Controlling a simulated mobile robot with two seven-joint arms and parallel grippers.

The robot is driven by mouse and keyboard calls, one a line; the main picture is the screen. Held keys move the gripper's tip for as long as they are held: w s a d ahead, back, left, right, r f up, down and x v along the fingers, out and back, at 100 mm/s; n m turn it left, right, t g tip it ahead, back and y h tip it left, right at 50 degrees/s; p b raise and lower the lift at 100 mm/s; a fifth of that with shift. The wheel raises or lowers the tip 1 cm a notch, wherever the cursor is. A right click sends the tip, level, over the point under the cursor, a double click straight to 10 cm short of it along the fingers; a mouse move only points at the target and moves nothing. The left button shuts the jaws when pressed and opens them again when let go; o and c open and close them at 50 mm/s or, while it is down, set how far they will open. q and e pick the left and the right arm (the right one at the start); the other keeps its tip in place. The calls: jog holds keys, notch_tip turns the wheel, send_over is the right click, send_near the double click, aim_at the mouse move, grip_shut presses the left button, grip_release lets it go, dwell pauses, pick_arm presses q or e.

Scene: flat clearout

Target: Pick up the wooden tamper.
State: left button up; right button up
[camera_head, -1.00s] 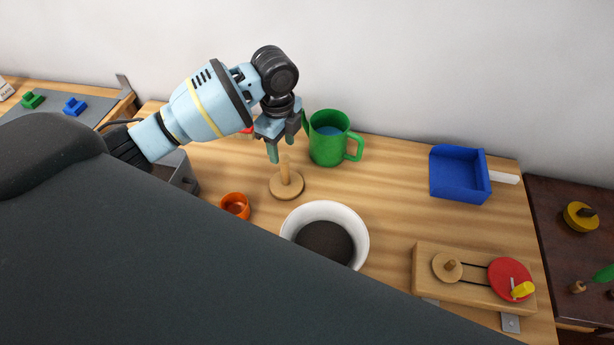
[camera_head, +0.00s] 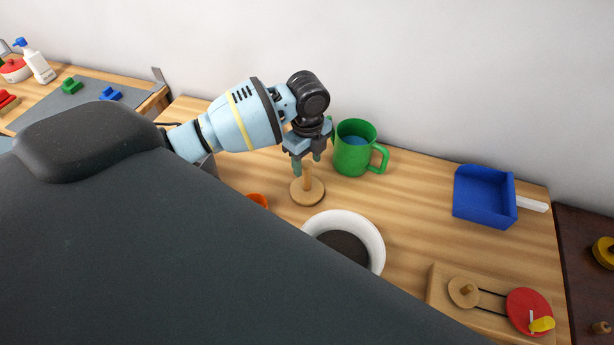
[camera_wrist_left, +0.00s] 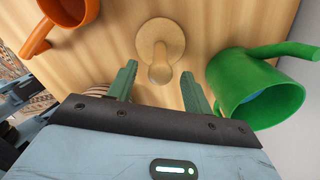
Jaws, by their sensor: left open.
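The wooden tamper (camera_head: 307,190) stands upright on the wooden table, its round base down and its handle pointing up. In the left wrist view the tamper (camera_wrist_left: 160,45) lies ahead of the fingertips, roughly centred between them. My left gripper (camera_head: 307,163) is open and empty, with its green fingers close to the top of the handle. In the left wrist view the left gripper (camera_wrist_left: 158,82) has one finger on each side of the handle's line. I cannot tell whether a finger touches the handle. My right gripper is not in view.
A green mug (camera_head: 352,158) with blue inside stands close behind the gripper. A white bowl (camera_head: 372,232) with dark contents is in front. An orange cup (camera_head: 258,200) is to the left. A blue dustpan (camera_head: 482,196) and a pulley board (camera_head: 440,292) are to the right.

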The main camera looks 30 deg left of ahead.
aim_at(307, 178)
pick_arm(q)
notch_tip(307, 178, down, 3)
jog(key=shift+f, duration=0.2)
jog(key=shift+r, duration=0.1)
grip_shut()
